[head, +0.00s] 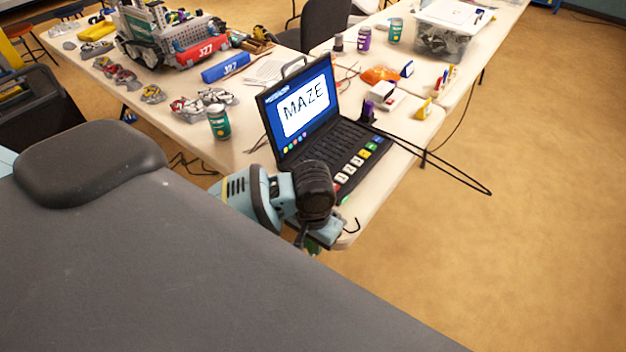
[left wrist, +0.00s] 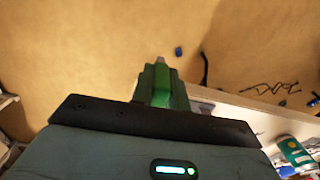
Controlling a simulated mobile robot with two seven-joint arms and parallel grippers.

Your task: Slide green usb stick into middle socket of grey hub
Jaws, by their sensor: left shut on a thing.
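My left gripper (head: 318,241) is at the near edge of the table, in front of the black laptop. In the left wrist view the left gripper (left wrist: 160,98) is shut on the green usb stick (left wrist: 161,84). The stick's metal plug (left wrist: 160,61) points away from the gripper, with tan floor behind it and nothing touching its tip. In the head view the stick is mostly hidden by the gripper and wrist. I cannot make out the grey hub or its sockets in either view. My right gripper is not in view.
The open laptop (head: 300,105) showing MAZE stands just behind the gripper. A green can (head: 218,121) stands to its left. A black cable (head: 440,165) hangs over the table's right side. Open floor (head: 500,260) lies to the right.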

